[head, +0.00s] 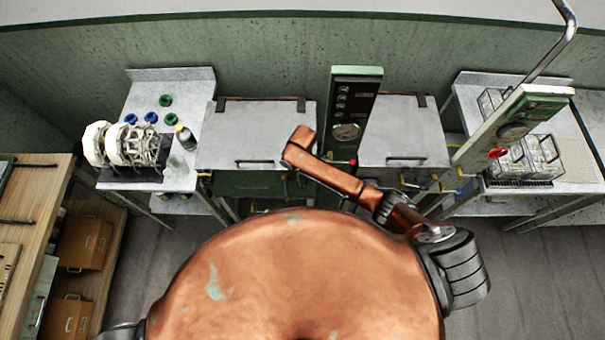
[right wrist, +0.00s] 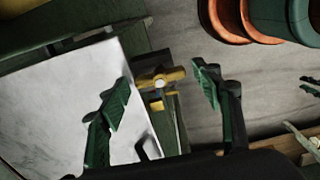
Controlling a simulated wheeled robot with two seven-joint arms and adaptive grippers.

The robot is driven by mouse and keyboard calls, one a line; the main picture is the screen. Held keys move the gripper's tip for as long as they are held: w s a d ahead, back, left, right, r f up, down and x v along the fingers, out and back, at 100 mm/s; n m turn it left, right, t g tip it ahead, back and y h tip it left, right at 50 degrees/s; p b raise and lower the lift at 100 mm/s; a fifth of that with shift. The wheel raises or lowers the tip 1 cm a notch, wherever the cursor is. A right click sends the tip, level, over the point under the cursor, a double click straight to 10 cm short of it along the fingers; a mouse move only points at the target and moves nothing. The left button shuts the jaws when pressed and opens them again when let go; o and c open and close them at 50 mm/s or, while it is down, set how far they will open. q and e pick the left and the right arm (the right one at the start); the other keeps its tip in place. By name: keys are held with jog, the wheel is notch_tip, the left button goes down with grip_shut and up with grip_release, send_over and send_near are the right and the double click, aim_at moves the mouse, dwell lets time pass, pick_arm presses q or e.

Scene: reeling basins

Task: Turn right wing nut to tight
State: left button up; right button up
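In the right wrist view a yellow wing nut (right wrist: 174,74) with a pale round centre sits on a dark fitting at the edge of a basin's pale lid (right wrist: 50,115). My right gripper (right wrist: 163,86) is open, with its green fingers apart on either side of the nut in the picture. I see no finger touching it, and the depth between them is unclear. In the head view small yellow fittings show at the basins' front edges, including one (head: 432,183) below the right lid (head: 403,125). My right gripper is hidden there, and my left gripper is out of view.
The left basin lid (head: 255,130) lies beside a green control post (head: 350,110). Another post (head: 510,125) leans at the right. A table (head: 140,95) with white reels (head: 130,145) stands at the left. Wire baskets (head: 525,158) stand on the right table. Grey floor lies in front.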

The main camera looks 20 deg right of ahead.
jog(key=c, duration=0.9)
jog(key=shift+c, duration=0.2)
jog(key=shift+m, duration=0.3)
jog(key=m, duration=0.3)
jog(key=shift+a+m, duration=0.1)
jog(key=shift+m, duration=0.2)
jog(key=m, duration=0.9)
jog(key=shift+m, duration=2.3)
